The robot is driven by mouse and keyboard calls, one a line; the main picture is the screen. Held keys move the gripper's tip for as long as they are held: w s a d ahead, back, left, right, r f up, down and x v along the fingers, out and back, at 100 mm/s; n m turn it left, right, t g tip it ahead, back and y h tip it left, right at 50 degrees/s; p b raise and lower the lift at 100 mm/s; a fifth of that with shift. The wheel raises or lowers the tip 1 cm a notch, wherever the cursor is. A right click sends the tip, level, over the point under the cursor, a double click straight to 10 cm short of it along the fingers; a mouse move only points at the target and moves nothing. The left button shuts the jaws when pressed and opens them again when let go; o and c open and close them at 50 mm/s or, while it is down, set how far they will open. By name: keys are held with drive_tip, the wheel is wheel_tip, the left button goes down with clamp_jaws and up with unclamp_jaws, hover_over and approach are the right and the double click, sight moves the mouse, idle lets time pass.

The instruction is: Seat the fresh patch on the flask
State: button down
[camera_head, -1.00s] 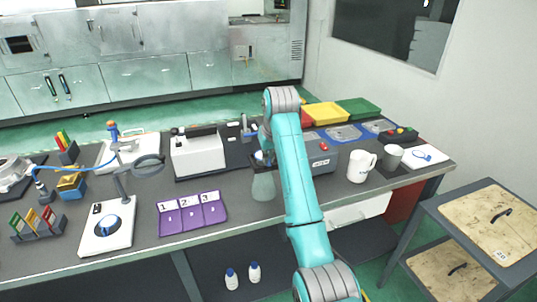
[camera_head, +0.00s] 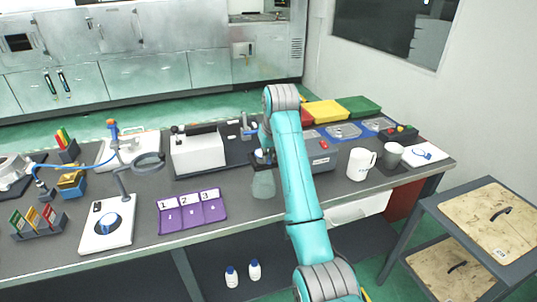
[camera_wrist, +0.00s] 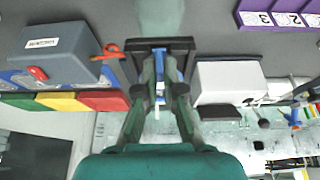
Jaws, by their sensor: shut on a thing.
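The flask (camera_head: 263,184), pale green and see-through, stands upright on the bench in front of my arm; its lower part also shows at the top of the wrist view (camera_wrist: 160,14). My gripper (camera_head: 263,158) is just above and behind the flask's top in the head view. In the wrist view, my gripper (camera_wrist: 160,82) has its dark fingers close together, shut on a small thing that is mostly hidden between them. Blue and white bits show there, but I cannot tell for sure that they are the patch. Contact with the flask's mouth cannot be made out.
A white-grey machine (camera_head: 197,153) stands left of the flask, a grey box (camera_head: 320,150) right behind my arm. A purple numbered tray (camera_head: 192,213) lies at the front left.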

drive_tip(key=shift+f, duration=1.2)
drive_tip(key=c, duration=1.2)
unclamp_jaws()
drive_tip(key=shift+f, duration=0.1)
drive_tip(key=shift+c, duration=0.2)
drive_tip(key=a+v, duration=0.1)
drive_tip(key=v, duration=0.6)
drive_tip(key=shift+d+r, duration=0.25)
drive_tip(key=shift+d, duration=0.3)
drive_tip(key=shift+s, duration=0.2)
